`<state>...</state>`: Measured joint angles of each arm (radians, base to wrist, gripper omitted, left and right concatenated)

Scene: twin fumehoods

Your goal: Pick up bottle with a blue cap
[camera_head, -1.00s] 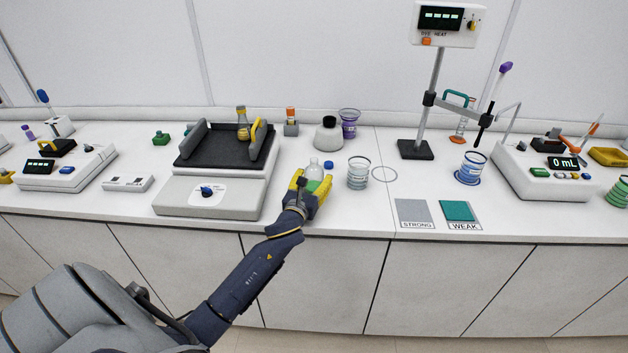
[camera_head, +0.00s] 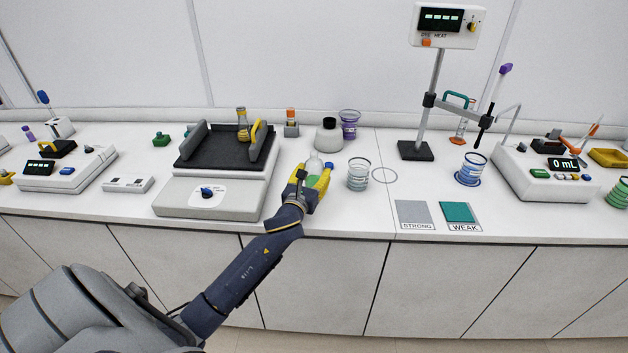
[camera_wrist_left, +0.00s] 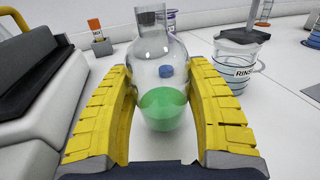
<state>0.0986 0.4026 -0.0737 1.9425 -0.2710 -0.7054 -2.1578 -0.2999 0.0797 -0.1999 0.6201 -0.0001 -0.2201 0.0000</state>
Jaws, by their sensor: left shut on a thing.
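A clear round-bodied bottle (camera_head: 314,166) with green liquid stands near the front of the bench. It also shows in the left wrist view (camera_wrist_left: 160,55), upright, with its top cut off by the frame edge. My left gripper (camera_head: 313,173) is shut on this bottle, with a yellow finger on each side of its body (camera_wrist_left: 158,72). My right gripper is not in view.
A beaker (camera_head: 358,175) marked RINSE stands close to the right. A shaker (camera_head: 212,195) with a dark platform is at the left. The bench front between the beaker and the STRONG pad (camera_head: 415,211) is mostly clear.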

